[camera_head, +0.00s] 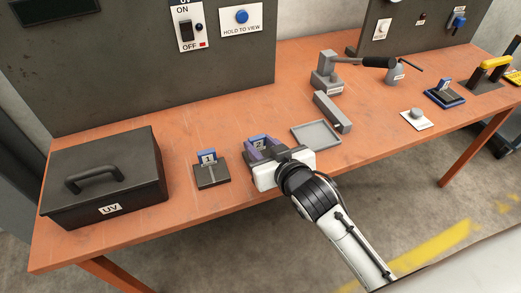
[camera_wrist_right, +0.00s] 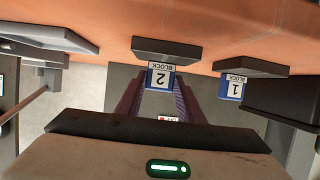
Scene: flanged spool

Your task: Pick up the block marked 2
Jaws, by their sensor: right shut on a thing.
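The block marked 2 (camera_head: 258,143) is blue with a white label and stands upright at its dark base near the middle of the table. It also shows in the right wrist view (camera_wrist_right: 160,77), upside down, between the purple fingers. My right gripper (camera_head: 263,149) reaches in from the front, its fingers on either side of the block and shut on it. I cannot tell whether the block is clear of its base. The block marked 1 (camera_head: 207,157) stands in its own dark base to the left. My left gripper is not in view.
A black UV box (camera_head: 105,182) with a handle stands at the left. A grey tray (camera_head: 316,133) lies just right of my gripper.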

